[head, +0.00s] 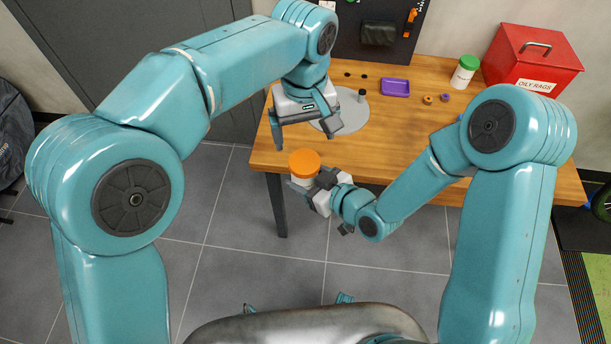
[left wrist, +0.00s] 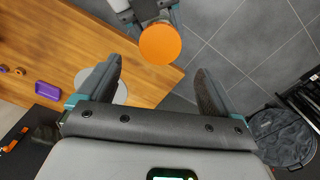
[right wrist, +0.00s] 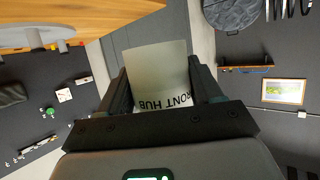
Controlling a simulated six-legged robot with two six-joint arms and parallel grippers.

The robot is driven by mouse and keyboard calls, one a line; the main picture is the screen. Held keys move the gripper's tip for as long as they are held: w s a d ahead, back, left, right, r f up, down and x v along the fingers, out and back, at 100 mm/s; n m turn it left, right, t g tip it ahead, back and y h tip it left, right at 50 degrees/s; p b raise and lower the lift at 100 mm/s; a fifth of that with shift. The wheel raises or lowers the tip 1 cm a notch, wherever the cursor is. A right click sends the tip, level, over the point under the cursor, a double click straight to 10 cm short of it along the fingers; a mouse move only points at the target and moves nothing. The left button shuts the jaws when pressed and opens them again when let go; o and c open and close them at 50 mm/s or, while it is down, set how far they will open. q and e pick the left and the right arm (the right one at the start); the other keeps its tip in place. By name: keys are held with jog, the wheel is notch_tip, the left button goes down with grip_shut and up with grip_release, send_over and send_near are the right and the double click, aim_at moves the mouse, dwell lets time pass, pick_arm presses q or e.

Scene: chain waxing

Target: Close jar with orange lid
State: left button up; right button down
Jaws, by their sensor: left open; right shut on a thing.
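The jar is whitish with a round orange lid (head: 304,162) on top. Whether the lid is tight cannot be told. My right gripper (head: 308,190) is shut on the jar body and holds it upright off the table's front edge. In the right wrist view the pale jar (right wrist: 158,68), with the lettering "RONT HUB" showing, sits between the fingers; its lid is not seen there. My left gripper (head: 306,136) is open and empty above the lid. In the left wrist view the orange lid (left wrist: 160,44) lies ahead, between the lines of the spread fingers, apart from them.
The wooden table (head: 400,150) carries a grey round plate (head: 352,115) with a small post, a purple tray (head: 396,87), small rings (head: 428,100), a green-lidded jar (head: 464,72) and a red "OILY RAGS" box (head: 530,60). Open floor lies in front.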

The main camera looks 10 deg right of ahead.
aim_at(304, 161)
pick_arm(q)
jog(key=shift+f, duration=0.15)
jog(key=shift+f, duration=3.9)
jog(key=c, duration=1.1)
jog(key=m, duration=0.3)
jog(key=o, duration=1.2)
jog(key=shift+c, duration=0.2)
